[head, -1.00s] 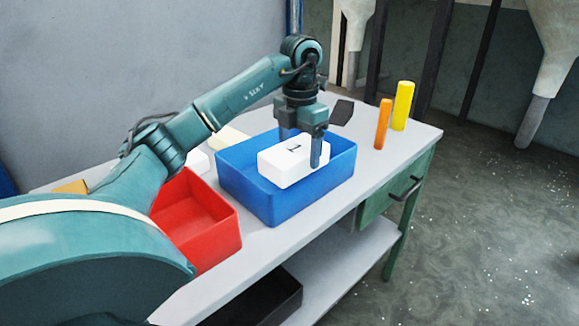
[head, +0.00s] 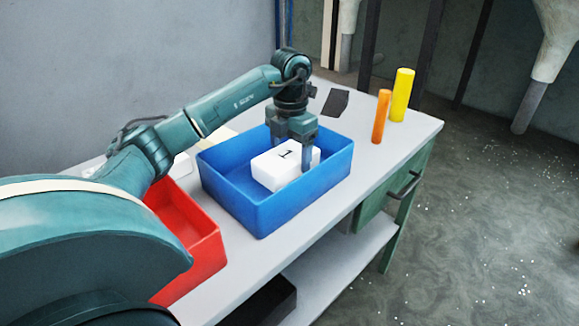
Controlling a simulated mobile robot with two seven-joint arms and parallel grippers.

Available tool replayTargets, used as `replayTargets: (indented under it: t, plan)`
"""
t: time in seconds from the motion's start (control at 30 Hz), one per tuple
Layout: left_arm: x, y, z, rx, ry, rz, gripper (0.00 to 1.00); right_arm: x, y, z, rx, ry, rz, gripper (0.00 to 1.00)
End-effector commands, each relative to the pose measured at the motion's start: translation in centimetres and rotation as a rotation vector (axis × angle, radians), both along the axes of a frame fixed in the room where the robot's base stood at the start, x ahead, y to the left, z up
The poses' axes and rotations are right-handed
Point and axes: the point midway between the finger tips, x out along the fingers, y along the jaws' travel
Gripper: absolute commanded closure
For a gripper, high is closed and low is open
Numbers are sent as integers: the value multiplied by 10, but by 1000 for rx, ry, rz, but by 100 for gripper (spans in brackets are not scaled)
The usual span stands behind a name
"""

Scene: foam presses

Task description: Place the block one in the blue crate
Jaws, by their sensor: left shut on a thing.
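The white block marked 1 (head: 276,168) is inside the blue crate (head: 262,213), low between its walls. My left gripper (head: 291,160) reaches down into the crate from above and is shut on the block. One finger shows on the block's right side; the other is mostly hidden. Whether the block touches the crate floor I cannot tell. My right gripper is not in view.
A red crate (head: 208,240) stands left of the blue crate, partly behind my left arm. An orange cylinder (head: 381,116) and a yellow cylinder (head: 402,95) stand upright at the table's (head: 345,205) right end. A dark flat piece (head: 336,102) lies behind the blue crate.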

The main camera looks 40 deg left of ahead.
Motion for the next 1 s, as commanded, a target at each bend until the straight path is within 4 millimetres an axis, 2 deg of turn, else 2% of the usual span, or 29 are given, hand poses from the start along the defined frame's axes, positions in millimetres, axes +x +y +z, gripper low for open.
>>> replayTargets:
  t: [0.3, 0.63, 0.67, 0.9, 1.0]
  plan:
    - [-1, 0, -37, 0, 1, 1, 50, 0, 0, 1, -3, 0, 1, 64]
    - [0, 0, -41, 0, 0, 0, 50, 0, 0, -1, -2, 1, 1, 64]
    - [0, 0, -41, 0, 0, 0, 27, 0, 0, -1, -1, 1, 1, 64]
    - [0, 0, -40, 0, 0, 0, 7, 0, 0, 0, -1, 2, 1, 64]
    - [0, 0, -40, 0, 0, 1, 6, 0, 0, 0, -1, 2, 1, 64]
